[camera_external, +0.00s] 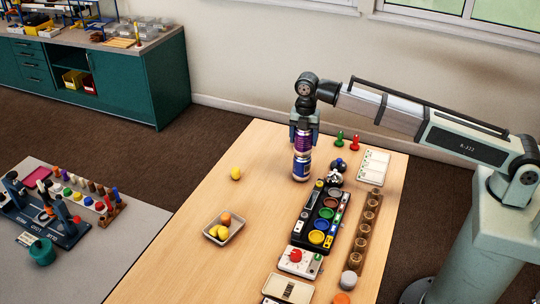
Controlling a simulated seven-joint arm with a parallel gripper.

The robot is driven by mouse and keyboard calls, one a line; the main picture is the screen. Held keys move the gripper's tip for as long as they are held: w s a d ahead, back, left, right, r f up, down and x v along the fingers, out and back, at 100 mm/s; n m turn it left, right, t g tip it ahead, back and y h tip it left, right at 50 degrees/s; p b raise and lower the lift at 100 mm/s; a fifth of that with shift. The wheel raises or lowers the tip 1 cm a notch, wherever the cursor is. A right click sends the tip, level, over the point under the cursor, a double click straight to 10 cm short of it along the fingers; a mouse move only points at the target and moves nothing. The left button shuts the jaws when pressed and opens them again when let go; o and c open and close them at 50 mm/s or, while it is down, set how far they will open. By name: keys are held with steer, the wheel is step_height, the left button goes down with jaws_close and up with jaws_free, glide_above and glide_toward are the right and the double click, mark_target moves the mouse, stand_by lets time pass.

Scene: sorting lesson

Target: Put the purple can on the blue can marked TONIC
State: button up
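The purple can (303,142) is upright between the fingers of my gripper (304,135), near the far end of the wooden table. My gripper points straight down and is shut on the can's sides. The blue can (301,168) stands upright on the table directly below the purple can. The two look lined up, and I see no clear gap between them. I cannot tell whether the purple can's weight rests on the blue one. The lettering on the blue can is too small to read.
Right of the cans stand a dark knobbed item (336,172) and green and red pawn-like pieces (354,142). A black tray of coloured discs (302,226) and a wooden rack (352,250) lie nearer.

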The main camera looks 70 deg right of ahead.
steer(key=o, duration=0.4)
steer(key=shift+r, duration=0.1)
step_height(320, 180, up, 12)
steer(key=shift+r, duration=0.1)
stand_by(0.5)
